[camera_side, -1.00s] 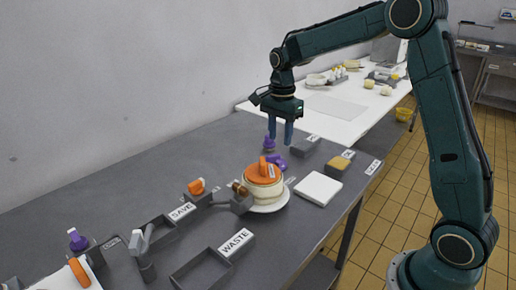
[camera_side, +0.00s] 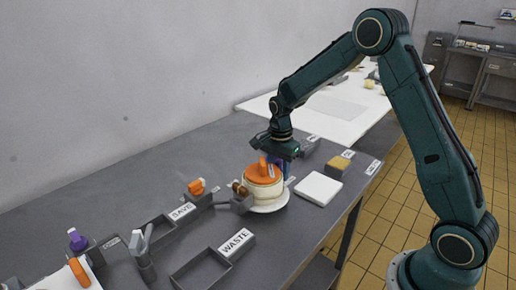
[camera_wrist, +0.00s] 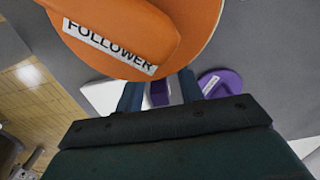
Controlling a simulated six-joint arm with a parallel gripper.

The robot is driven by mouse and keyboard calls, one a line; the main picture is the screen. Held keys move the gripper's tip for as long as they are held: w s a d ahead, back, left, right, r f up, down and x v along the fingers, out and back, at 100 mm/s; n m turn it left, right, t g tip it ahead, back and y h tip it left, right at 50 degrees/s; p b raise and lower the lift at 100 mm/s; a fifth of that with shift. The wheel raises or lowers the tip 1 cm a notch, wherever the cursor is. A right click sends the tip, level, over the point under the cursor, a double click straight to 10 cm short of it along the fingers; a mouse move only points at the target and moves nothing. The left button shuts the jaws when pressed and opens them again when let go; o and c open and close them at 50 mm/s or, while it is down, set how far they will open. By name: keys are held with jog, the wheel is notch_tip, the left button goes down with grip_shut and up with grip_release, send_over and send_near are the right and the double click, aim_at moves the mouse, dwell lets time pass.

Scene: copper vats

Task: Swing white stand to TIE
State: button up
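A white round stand (camera_side: 271,208) sits on the grey table under a pale round mould (camera_side: 264,190). An orange disc (camera_side: 263,174) with a raised grip tops the mould; in the wrist view its label on the disc (camera_wrist: 110,25) reads FOLLOWER. My gripper (camera_side: 275,164) is low just behind the mould. In the wrist view my gripper (camera_wrist: 160,93) has its fingers apart, one on each side of an upright purple piece (camera_wrist: 158,93). A white surface (camera_wrist: 103,97) shows beside it. A labelled purple disc (camera_wrist: 221,84) lies to the right. I cannot read TIE on any label.
A white slab (camera_side: 318,189) lies to the right. Trays labelled SAVE (camera_side: 158,229) and WASTE (camera_side: 203,268) stand in front left. A grey block with a yellow top (camera_side: 339,164) stands behind the slab. The table's left back is clear.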

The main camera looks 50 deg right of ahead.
grip_shut()
